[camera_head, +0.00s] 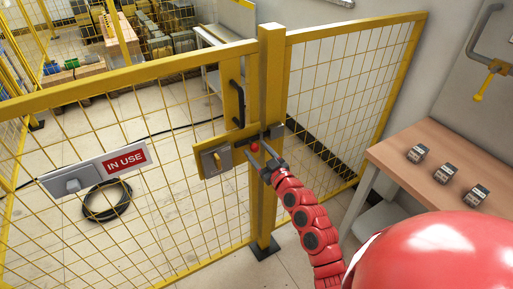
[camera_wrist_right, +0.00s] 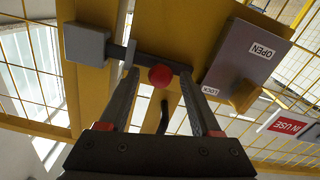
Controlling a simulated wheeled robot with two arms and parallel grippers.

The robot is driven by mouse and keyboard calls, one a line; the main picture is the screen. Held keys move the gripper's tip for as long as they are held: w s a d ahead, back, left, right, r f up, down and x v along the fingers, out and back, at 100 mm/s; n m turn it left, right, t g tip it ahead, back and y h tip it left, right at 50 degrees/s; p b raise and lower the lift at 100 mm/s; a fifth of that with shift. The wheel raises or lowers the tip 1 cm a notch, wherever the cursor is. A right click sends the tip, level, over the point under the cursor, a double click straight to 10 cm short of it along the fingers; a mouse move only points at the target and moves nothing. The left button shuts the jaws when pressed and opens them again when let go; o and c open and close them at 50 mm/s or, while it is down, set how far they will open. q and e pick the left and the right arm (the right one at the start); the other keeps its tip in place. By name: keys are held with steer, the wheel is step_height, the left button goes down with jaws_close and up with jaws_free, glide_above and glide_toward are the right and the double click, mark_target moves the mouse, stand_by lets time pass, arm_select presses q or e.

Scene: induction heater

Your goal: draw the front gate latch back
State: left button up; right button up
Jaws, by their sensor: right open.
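The yellow mesh front gate (camera_head: 150,110) stands closed against a yellow post (camera_head: 270,60). The latch is a dark bar with a red ball knob (camera_head: 255,147) beside the post; the bar reaches a grey block (camera_wrist_right: 86,44) in the right wrist view. My right gripper (camera_head: 257,158) is at the latch, open. In the right wrist view its two fingers stand on either side of the red knob (camera_wrist_right: 160,76), with space between the knob and each finger. My left gripper is not in view.
A grey lock plate (camera_head: 216,160), labelled OPEN and LOCK in the wrist view, sits left of the latch. A black handle (camera_head: 237,103) is above. An IN USE sign (camera_head: 125,160) hangs on the mesh. A wooden table (camera_head: 440,165) with three small blocks stands right.

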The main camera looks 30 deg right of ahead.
steer(key=shift+w, duration=0.45)
steer(key=shift+c, duration=0.3)
jaws_close()
stand_by(0.9)
